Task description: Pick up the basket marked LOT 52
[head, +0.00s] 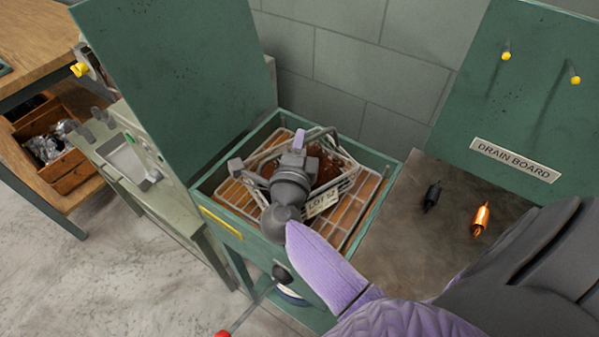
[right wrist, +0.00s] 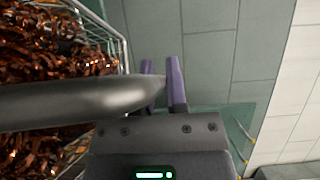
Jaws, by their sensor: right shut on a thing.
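The wire basket (head: 322,203) carries a tag that reads LOT 52 and holds copper-coloured curls (right wrist: 30,60). My right gripper (head: 299,139) reaches down over the basket and is shut on this handle; my wrist hides part of the basket in the head view. I cannot tell whether the basket touches the slats. My left gripper is not in view.
The green box (head: 377,158) has a raised lid (head: 180,80) at its left. A drain board (head: 505,140) with two yellow-tipped pegs stands at the right. Dark and copper-coloured small parts (head: 480,218) lie below it. A bench with a wooden crate (head: 75,170) is far left.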

